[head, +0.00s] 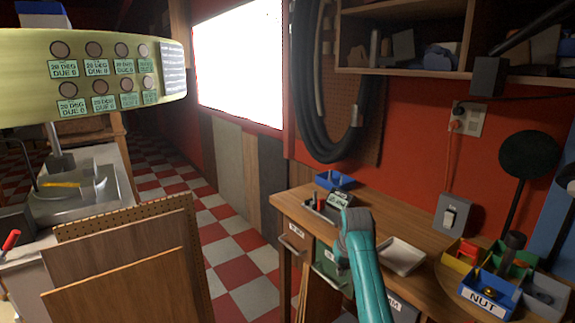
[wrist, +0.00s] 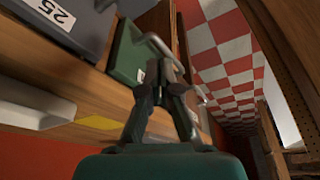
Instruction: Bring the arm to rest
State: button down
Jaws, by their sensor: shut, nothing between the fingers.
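My gripper (head: 341,265) is at the end of my teal arm, in front of the wooden bench's drawer fronts. In the wrist view its two dark fingers (wrist: 158,72) are close together with nothing between them. The fingertips are close to the metal handle (wrist: 160,45) of a green drawer (wrist: 127,52). I cannot tell whether they touch it. The green drawer (head: 325,262) also shows in the head view, partly hidden by my gripper.
The bench top (head: 290,203) holds a white tray (head: 403,256), a blue bin (head: 335,180) and coloured bins (head: 490,290) at right. A grey drawer (wrist: 65,25) is beside the green one. Wooden boards (head: 115,255) stand at left. The checkered floor (head: 235,270) between is clear.

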jog(key=s+f+t, duration=0.1)
jog(key=s+f, duration=0.5)
jog(key=f, duration=0.5)
jog(key=s+f+t, duration=0.1)
jog(key=s+f, duration=0.5)
jog(key=f, duration=0.4)
jog(key=s+f+t, duration=0.1)
jog(key=s+f, duration=0.2)
jog(key=s, duration=0.4)
jog(key=s+d+f+t, duration=0.1)
jog(key=s+f, duration=0.2)
jog(key=s, duration=0.4)
jog(key=s+f+t, duration=0.1)
jog(key=s+f, duration=0.2)
jog(key=s, duration=0.4)
jog(key=s+r+t, duration=0.2)
jog(key=s+r, duration=0.2)
jog(key=s, duration=0.7)
jog(key=s+r+t, duration=0.1)
jog(key=s+r, duration=0.3)
jog(key=s, duration=0.7)
jog(key=s+r+t, duration=0.1)
jog(key=s+r, duration=0.5)
jog(key=r, duration=0.3)
jog(key=s+d+r+m+t, duration=0.1)
jog(key=s+r+t, duration=0.1)
jog(key=s+r, duration=0.5)
notch_tip(320, 180, up, 2)
jog(key=shift+s+r, duration=0.1)
jog(key=shift+s, duration=0.05)
